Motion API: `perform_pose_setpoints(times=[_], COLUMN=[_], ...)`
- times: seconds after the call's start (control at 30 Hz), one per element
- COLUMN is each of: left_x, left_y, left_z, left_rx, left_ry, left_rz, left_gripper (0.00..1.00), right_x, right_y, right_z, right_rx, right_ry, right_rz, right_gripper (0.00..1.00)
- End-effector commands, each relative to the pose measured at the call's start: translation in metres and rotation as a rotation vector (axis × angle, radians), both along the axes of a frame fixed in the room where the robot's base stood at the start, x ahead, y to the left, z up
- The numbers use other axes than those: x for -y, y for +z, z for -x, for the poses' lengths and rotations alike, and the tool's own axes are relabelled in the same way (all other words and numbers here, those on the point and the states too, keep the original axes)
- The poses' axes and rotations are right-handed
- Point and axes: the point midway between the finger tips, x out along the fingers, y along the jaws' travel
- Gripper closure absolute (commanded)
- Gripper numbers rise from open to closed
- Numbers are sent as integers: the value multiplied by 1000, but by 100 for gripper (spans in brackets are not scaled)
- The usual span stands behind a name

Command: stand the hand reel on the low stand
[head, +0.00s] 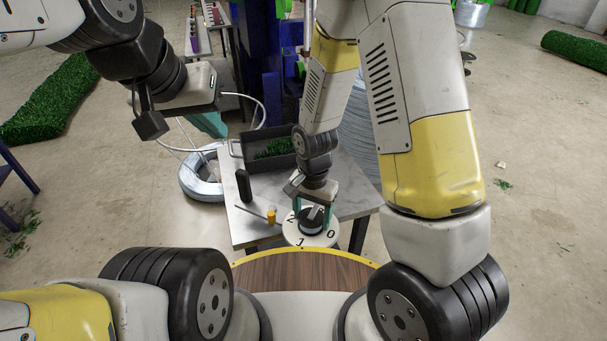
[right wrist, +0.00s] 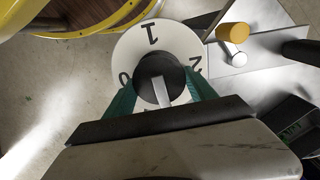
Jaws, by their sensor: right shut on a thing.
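My right gripper (head: 312,212) is shut on the black knob (head: 309,226) of a white numbered dial (head: 297,233) at the table's front edge. In the right wrist view its teal fingers (right wrist: 160,92) sit on either side of the knob, which has a pale bar across its top. A small orange-topped piece (head: 271,215) is on the table left of the dial; I cannot tell if it is the hand reel. I cannot make out a low stand for certain. My left gripper (head: 210,123) is up at the left, mostly hidden by its own wrist, with some teal showing.
The grey table (head: 350,190) carries a dark tray (head: 245,148) with green bits and a black upright block (head: 243,186). A coil of grey wire (head: 201,180) lies on the floor left of the table. A white wire (head: 262,112) loops near my left gripper.

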Motion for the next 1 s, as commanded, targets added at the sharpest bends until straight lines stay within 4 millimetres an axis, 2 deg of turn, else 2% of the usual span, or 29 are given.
perform_pose_setpoints(times=[0.07,0.17,0.6,0.73,0.97,1.0], left_x=[0,0,0,0,0,0], left_y=[0,0,0,0,0,0], left_z=[0,0,0,0,0,0], left_rx=[0,0,-1,-1,0,0], left_ry=[0,0,0,0,0,0], left_rz=[0,0,0,0,0,0], left_gripper=[100,100,100,100,100,100], right_x=[1,6,38,42,47,47], right_y=[-2,-4,-14,-15,-16,-21], right_z=[-3,-19,-120,-136,-150,-149], right_rx=[4,7,5,5,5,1], right_ry=[-14,-22,-19,-15,-16,-15], right_rz=[1,0,0,1,1,2], right_gripper=[100,100,100,100,100,100])
